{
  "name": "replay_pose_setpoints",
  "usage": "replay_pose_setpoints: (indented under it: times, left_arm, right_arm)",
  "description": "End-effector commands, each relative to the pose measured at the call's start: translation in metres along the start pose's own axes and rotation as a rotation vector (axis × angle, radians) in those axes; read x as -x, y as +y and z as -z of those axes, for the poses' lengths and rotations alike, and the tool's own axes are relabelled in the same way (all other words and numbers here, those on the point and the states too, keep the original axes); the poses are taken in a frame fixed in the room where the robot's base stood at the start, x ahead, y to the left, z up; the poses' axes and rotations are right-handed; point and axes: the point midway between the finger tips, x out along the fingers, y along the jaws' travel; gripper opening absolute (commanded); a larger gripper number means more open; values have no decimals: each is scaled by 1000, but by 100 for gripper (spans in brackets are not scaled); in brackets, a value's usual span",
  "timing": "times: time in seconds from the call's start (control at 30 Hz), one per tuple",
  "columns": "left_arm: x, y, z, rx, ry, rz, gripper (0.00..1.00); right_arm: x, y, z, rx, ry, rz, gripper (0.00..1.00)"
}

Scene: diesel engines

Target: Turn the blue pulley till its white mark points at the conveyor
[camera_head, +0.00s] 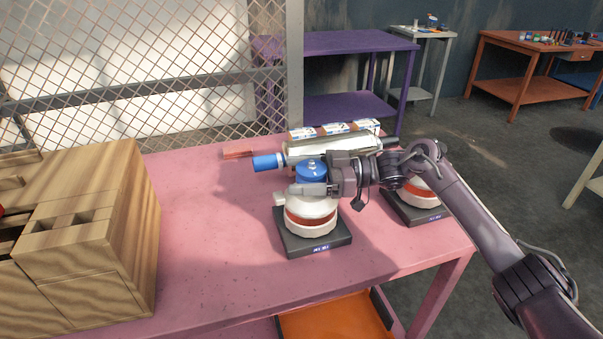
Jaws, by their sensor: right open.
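A blue pulley (311,172) sits upright on a round white and red base (311,214), which stands on a dark square block with a small lit display. My right gripper (304,183) reaches in from the right at the pulley's height. Its jaws are open, with a grey finger in front of the pulley; I cannot tell if it touches. The finger hides the pulley's lower part, and I cannot make out the white mark. Just behind is the conveyor (312,150), a pale strip with a blue cylindrical end (268,162) and patterned boxes along it. My left gripper is not in view.
A second white and red base (420,196) stands on a dark block to the right, partly behind my arm. A wooden block structure (85,225) fills the left. The pink table (215,235) is clear between. A mesh fence (150,75) stands behind.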

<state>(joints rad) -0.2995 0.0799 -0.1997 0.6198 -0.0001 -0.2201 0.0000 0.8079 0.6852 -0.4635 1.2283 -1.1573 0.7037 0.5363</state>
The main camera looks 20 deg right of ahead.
Motion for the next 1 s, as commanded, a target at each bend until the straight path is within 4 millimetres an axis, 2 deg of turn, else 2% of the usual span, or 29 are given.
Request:
replay_pose_setpoints:
  times: [0.17, 0.4, 0.5, 0.67, 1.0]
  left_arm:
    - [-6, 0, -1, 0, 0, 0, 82]
    - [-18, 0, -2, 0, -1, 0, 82]
    - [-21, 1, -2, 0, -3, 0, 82]
    - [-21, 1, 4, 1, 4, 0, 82]
    - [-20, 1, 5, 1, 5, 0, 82]
  right_arm:
    - [17, 1, -2, 1, -2, -3, 79]
    - [58, 1, -3, 0, -3, -4, 79]
    - [70, 1, -2, 2, -2, -2, 79]
    - [78, 0, 0, 1, 1, -1, 79]
    - [78, 0, 0, 0, 1, -1, 79]
